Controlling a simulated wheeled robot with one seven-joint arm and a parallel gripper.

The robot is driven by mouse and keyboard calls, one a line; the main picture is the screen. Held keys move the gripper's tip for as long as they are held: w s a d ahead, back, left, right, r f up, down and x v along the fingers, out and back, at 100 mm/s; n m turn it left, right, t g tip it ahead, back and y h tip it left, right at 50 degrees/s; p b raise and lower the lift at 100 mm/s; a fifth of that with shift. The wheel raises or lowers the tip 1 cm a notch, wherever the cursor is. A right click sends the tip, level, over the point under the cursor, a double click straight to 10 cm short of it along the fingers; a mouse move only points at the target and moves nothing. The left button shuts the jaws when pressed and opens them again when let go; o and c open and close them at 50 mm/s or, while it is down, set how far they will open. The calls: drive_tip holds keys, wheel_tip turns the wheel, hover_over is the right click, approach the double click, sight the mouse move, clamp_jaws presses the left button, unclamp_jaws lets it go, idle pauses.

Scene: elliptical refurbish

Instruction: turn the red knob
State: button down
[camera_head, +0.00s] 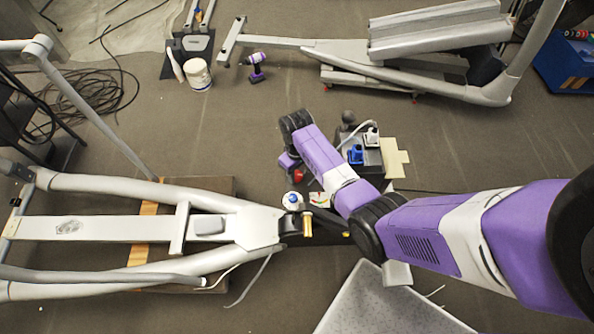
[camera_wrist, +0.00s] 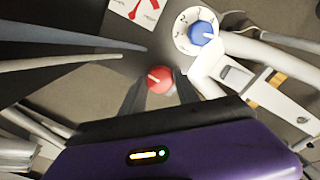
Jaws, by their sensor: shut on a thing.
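The red knob (camera_wrist: 159,77) is a small round knob with a pale line across its face, near the middle of the wrist view. It also shows as a small red spot in the head view (camera_head: 298,174), right beside my gripper. The dark fingers of my gripper (camera_wrist: 158,88) stand on either side of the knob and are shut on it. The purple gripper body fills the bottom of the wrist view. In the head view, my arm hides most of the area around the knob, and the fingertips do not show clearly.
A white dial with a blue knob (camera_wrist: 203,32) is close to the right of the red knob, and a red-and-white gauge (camera_wrist: 136,8) lies above it. Grey machine frame bars (camera_head: 150,230) are at the left. Open floor (camera_head: 240,125) lies behind.

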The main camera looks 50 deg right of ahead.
sight(297, 174)
drive_tip(key=shift+n, duration=0.6)
drive_tip(key=c, duration=0.9)
unclamp_jaws()
drive_tip(key=shift+r, duration=3.95)
drive_tip(key=shift+w, duration=0.1)
